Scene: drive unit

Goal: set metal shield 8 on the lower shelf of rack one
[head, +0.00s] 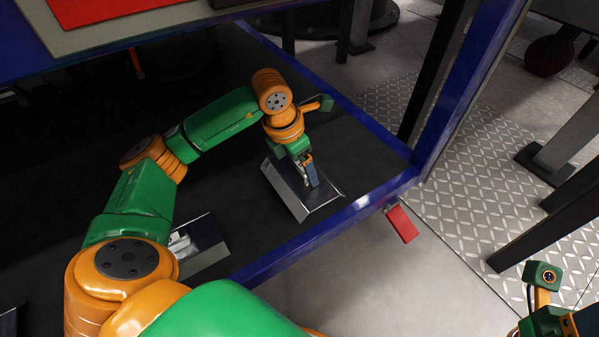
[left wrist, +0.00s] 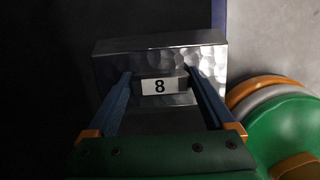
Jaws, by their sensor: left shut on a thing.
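Metal shield 8 (left wrist: 205,62) is a shiny grey metal plate with a raised block that bears the label 8 in the left wrist view. In the head view the shield (head: 297,202) is at the dark lower shelf (head: 250,219), near its blue front edge and right corner. My left gripper (head: 309,181) is shut on the shield's block, with one blue finger on each side (left wrist: 160,85). The shield looks level with the shelf; I cannot tell whether it touches it. Part of my right arm shows at the lower right of the head view, but its fingers are out of frame.
Another metal shield (head: 200,246) lies on the shelf to the left, partly behind my left arm. A blue post (head: 470,85) stands at the shelf's right corner. A red piece (head: 402,224) sticks out from the front edge. An upper shelf (head: 130,36) covers the back.

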